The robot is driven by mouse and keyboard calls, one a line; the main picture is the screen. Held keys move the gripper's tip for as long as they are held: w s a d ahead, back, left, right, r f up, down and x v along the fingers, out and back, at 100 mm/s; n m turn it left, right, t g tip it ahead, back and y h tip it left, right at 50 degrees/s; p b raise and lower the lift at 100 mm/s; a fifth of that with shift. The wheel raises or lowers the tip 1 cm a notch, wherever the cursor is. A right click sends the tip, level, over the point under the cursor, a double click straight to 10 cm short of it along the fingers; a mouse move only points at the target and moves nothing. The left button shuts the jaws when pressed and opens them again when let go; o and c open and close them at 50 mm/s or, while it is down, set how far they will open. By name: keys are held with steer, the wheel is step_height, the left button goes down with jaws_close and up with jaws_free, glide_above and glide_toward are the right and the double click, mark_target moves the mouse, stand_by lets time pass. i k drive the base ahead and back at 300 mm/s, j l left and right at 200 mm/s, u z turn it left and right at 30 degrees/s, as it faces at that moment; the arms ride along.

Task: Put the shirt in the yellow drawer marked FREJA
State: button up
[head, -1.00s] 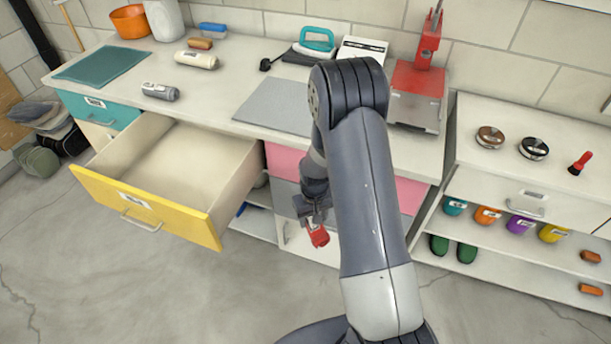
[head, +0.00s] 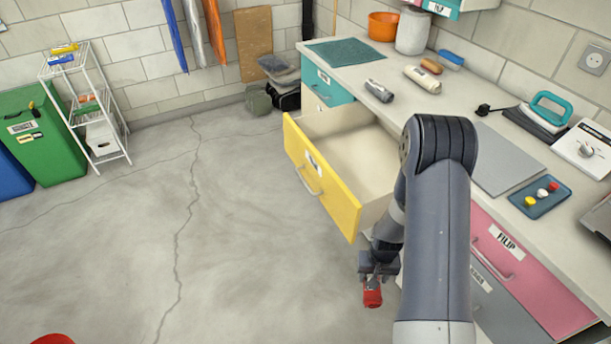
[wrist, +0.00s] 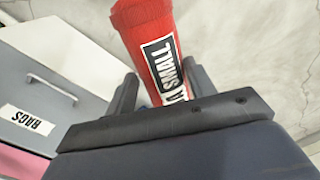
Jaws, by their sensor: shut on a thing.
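My gripper (head: 374,279) is shut on a red shirt (head: 372,298), which looks like a rolled bundle. In the wrist view the red shirt (wrist: 143,28) sits between the fingers, with a black and white label reading "SMALL" and other letters partly hidden. The yellow drawer (head: 322,185) is pulled open under the worktop, to the left of and behind my gripper. Its label is too small to read. The visible part of its inside is pale and bare; my arm hides its right end. The shirt is outside the drawer, in front of the cabinets.
A teal drawer (head: 330,86) is shut left of the yellow one. A pink drawer (head: 530,262) marked FILIP and a grey drawer (wrist: 50,80) marked RAGS are shut to the right. A green bin (head: 40,140) and a white rack (head: 100,140) stand far left. The floor between is clear.

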mark_target(340, 155)
steer(key=i+j+u, duration=0.1)
steer(key=u, duration=0.3)
steer(key=i+j+u, duration=0.1)
steer(key=u, duration=0.35)
steer(key=i+u, duration=0.15)
steer(key=u, duration=0.25)
steer(key=i, duration=2.85)
steer(key=i+j+z, duration=0.15)
steer(key=i, duration=0.45)
steer(key=i+j+z, duration=0.2)
steer(key=i, duration=0.35)
steer(key=z, duration=3.1)
steer(key=i+j, duration=0.05)
